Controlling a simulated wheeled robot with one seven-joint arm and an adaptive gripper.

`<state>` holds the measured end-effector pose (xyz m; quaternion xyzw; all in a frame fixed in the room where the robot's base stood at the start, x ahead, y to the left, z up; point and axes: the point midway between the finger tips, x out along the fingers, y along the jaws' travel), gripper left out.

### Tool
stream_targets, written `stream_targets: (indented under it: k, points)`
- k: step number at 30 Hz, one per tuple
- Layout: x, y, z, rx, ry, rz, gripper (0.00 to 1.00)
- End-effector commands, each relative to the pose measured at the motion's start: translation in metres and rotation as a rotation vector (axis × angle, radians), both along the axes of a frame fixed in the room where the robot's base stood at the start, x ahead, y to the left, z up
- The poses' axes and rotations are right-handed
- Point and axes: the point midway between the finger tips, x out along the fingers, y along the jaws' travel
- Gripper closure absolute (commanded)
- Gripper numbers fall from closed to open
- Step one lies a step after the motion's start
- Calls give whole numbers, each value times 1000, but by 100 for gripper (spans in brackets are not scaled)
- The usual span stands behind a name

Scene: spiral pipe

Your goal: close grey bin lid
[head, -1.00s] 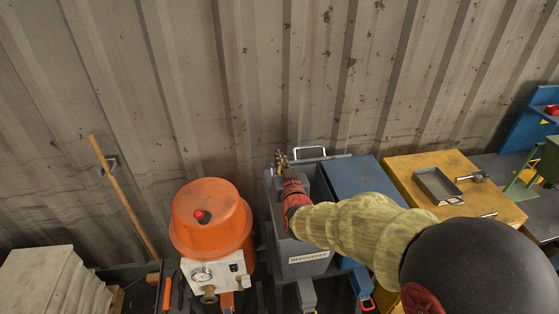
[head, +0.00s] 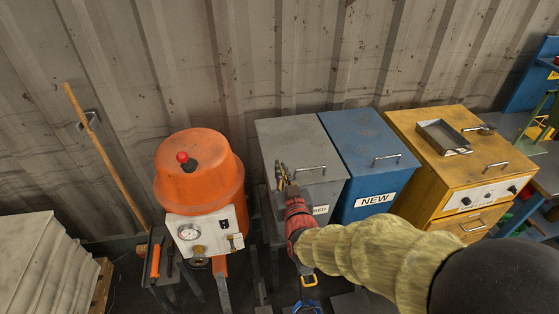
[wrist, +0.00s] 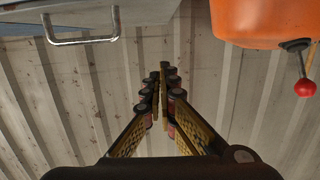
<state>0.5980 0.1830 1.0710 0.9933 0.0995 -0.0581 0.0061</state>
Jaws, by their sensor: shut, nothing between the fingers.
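The grey bin (head: 268,203) stands between the orange tank and the blue bin. Its grey lid (head: 290,136) lies down over the top, level with the blue lid beside it. The metal lid handle (head: 310,169) is at the front right of the lid and also shows in the wrist view (wrist: 82,41). My gripper (head: 281,170) is shut and empty, at the lid's front edge, left of the handle. I cannot tell whether it touches the lid. In the wrist view my gripper (wrist: 164,82) has its fingers together. My arm hides part of the bin's front and label.
The orange tank (head: 198,170) with a red knob stands close on the left. The blue bin (head: 365,150) labelled NEW is on the right, then a yellow cabinet (head: 450,165) with a metal tray (head: 443,137). A corrugated wall (head: 250,60) is behind.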

Motion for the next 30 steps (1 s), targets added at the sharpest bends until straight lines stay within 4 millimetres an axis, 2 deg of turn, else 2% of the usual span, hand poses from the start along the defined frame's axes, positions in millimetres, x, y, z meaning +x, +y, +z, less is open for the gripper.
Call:
stream_targets:
  k: [1,3,12,19,30]
  points:
    - [-3,0,-20,0,2,0,100]
    - [-6,-1,-35,0,1,0,100]
    - [-11,-2,-82,0,1,1,100]
    - [-12,-2,-97,1,0,1,100]
    - [-12,-2,-100,0,1,0,100]
